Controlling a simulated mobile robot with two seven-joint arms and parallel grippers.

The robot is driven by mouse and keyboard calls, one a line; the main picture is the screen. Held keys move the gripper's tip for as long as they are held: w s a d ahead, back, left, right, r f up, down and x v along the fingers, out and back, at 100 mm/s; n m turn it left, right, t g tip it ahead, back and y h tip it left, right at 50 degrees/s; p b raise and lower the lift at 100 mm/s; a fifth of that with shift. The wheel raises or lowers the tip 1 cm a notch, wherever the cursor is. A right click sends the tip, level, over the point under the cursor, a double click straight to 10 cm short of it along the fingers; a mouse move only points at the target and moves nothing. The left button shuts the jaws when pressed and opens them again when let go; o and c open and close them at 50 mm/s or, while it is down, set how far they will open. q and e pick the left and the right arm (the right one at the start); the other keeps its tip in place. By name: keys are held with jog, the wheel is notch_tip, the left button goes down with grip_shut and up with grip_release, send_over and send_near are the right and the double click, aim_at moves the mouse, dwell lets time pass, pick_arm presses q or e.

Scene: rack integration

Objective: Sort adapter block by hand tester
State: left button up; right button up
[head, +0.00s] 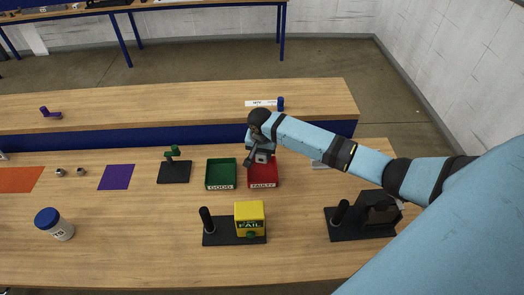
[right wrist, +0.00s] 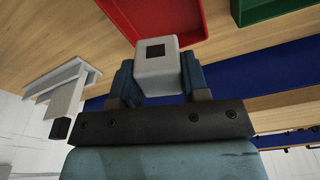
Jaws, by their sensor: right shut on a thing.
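My right gripper (head: 260,158) is shut on a pale grey adapter block (right wrist: 158,68) with a dark square on its end. In the head view it is at the back part of the red tray (head: 264,184) marked FAULTY. In the right wrist view the red tray (right wrist: 150,20) lies beyond the block; I cannot tell how high the block is above it. The green tray (head: 220,187) marked GOOD stands just left and looks empty. The yellow tester (head: 250,220) on a black base reads FAIL. My left gripper is not in view.
A black stand with a dark device (head: 379,212) is at the right. A black plate with a green part (head: 174,172), a purple mat (head: 117,177), an orange mat (head: 20,179) and a blue-lidded jar (head: 54,224) are left. A raised shelf (head: 190,103) runs behind.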

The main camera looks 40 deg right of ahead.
jog(key=shift+r+p, duration=0.15)
jog(key=shift+p, duration=0.2)
jog(key=b, duration=0.2)
send_over(262, 173)
jog(key=f, duration=0.4)
jog(key=shift+s+a+f, duration=0.15)
jog(key=shift+s+f, duration=0.05)
jog(key=shift+f, duration=1.65)
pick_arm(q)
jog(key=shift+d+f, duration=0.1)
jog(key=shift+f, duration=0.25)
pick_arm(e)
jog(key=shift+f, duration=0.25)
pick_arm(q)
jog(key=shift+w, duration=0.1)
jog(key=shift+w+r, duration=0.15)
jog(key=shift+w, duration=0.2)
pick_arm(e)
jog(key=shift+f, duration=0.15)
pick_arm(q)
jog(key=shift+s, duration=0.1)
pick_arm(e)
jog(key=shift+f, duration=0.15)
